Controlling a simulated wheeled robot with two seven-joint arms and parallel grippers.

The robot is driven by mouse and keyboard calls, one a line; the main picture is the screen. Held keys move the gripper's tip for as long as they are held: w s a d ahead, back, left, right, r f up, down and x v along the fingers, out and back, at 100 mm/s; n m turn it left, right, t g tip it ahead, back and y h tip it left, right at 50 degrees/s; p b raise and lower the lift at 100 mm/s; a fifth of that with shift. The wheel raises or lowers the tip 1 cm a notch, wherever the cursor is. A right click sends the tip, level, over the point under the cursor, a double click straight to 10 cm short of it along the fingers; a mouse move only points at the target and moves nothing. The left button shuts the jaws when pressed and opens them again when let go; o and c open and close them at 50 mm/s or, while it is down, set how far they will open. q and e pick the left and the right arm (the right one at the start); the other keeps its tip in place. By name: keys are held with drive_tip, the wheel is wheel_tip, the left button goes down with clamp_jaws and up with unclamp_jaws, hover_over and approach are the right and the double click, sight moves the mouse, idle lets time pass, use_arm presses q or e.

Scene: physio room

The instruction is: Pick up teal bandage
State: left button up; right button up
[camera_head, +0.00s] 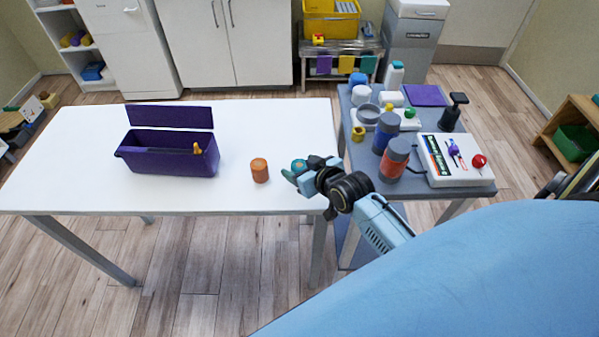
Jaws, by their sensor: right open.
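The teal bandage (299,165) is a small roll near the right edge of the white table (60,160). My right arm reaches in from the lower right. My left gripper is not in view.
An orange roll (260,170) stands left of the gripper. A purple box (165,156) with its lid raised holds something orange. A grey side table (455,193) at right is crowded with bottles (395,157) and a white device (441,173). The table's front is clear.

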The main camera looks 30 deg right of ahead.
sight(296, 164)
drive_tip(key=x, duration=0.3)
drive_tip(key=shift+w+f+b, duration=0.15)
drive_tip(key=shift+b, duration=0.15)
drive_tip(key=c, duration=1.1)
